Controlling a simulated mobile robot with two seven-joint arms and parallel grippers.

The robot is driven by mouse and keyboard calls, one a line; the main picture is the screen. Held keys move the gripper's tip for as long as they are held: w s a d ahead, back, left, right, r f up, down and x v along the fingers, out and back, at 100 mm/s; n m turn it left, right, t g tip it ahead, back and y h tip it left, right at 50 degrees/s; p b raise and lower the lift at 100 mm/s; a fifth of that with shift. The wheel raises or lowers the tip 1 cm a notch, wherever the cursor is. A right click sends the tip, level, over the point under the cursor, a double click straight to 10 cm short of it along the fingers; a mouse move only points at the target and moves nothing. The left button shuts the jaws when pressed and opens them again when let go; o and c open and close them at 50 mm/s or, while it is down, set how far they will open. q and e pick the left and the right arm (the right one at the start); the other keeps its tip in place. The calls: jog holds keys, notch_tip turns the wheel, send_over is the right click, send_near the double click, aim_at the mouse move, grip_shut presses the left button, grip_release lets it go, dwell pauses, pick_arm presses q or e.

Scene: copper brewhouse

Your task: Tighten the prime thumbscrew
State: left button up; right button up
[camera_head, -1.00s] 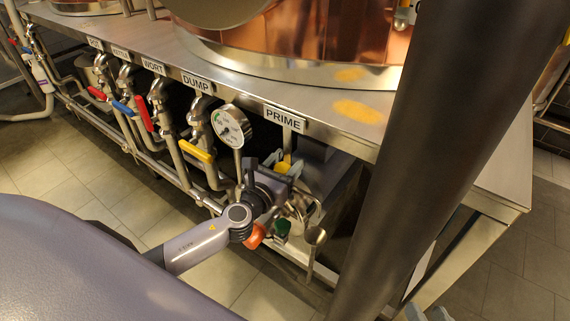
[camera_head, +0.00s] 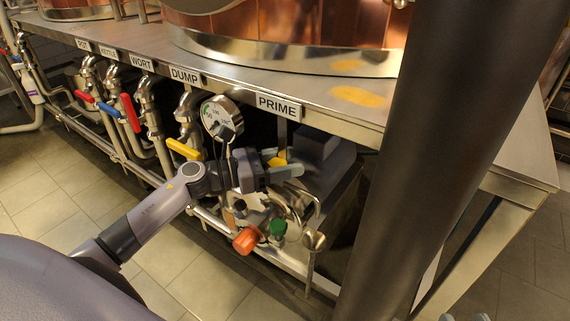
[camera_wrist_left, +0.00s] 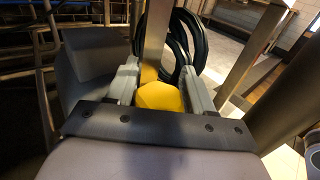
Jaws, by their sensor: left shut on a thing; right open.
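A yellow thumbscrew (camera_head: 277,161) sits below the PRIME sign (camera_head: 279,106), beside a dark pump-like block (camera_head: 316,146). My left gripper (camera_head: 282,171) reaches it from the left and is shut on it. In the left wrist view the yellow head (camera_wrist_left: 158,97) lies between the two grey fingers, and its far side is hidden. Only the pale fingertips of my right gripper (camera_head: 464,318) show at the bottom edge of the head view, apart and far from the thumbscrew.
Orange (camera_head: 246,240) and green (camera_head: 277,229) knobs and curved steel pipes lie just below my left gripper. A pressure gauge (camera_head: 219,117) and a yellow valve handle (camera_head: 184,149) stand to its left. Black hoses (camera_wrist_left: 178,38) hang beyond the fingers.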

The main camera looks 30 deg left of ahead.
pick_arm(q)
jog(key=shift+m+g+h, duration=0.5)
jog(key=shift+g, duration=0.1)
jog(key=shift+s, duration=0.1)
jog(key=o, duration=0.7)
jog(key=shift+d, duration=0.1)
